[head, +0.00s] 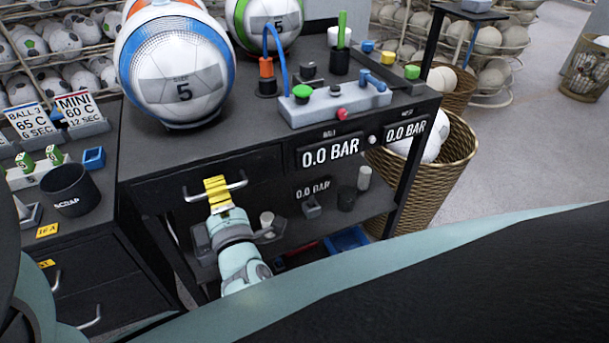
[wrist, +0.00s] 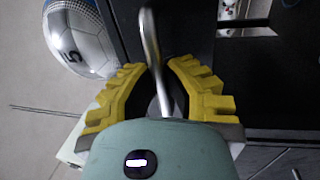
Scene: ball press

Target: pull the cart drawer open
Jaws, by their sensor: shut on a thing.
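The dark cart (head: 231,132) has a drawer (head: 262,168) in its front, below the top. The drawer has a silver bar handle (head: 238,185). The handle also shows in the wrist view (wrist: 149,37), running between the yellow fingers. My gripper (head: 215,187) has its yellow fingers shut on the middle of the handle; in the wrist view the fingers (wrist: 166,75) lie on both sides of the bar. The drawer front looks about level with the cart front; I cannot tell whether there is a small gap.
A blue-and-white ball (head: 178,75) sits on the cart top beside a grey control box (head: 330,104). A lower shelf (head: 335,215) holds small parts. At left stand a dark cabinet (head: 100,262) and a scrap cup (head: 70,190). A wicker basket (head: 445,175) stands at right; open floor lies beyond.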

